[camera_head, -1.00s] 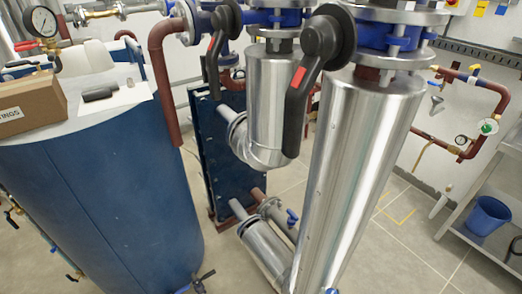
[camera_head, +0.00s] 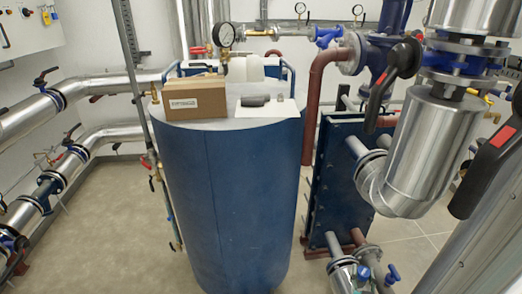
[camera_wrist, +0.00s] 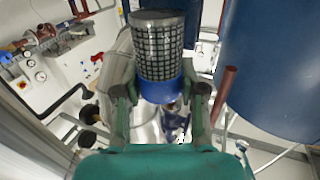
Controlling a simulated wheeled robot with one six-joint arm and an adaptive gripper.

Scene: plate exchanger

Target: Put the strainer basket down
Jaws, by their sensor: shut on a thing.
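The strainer basket (camera_wrist: 157,48) is a grey mesh cylinder with a dark end and a blue band around its other end. It shows in the wrist view at the top centre, between the two fingers of my gripper (camera_wrist: 160,91). My gripper is shut on the blue band (camera_wrist: 165,88), and the basket is held in the air, apart from any surface. Neither the gripper nor the held basket shows in the head view.
A blue tank (camera_head: 235,200) stands at the centre. Its grey top bears a cardboard box (camera_head: 195,98), a pale container (camera_head: 245,68), and a white sheet (camera_head: 280,109) with a dark cylinder (camera_head: 255,100). Pipes flank it; the floor at left (camera_head: 115,230) is partly clear.

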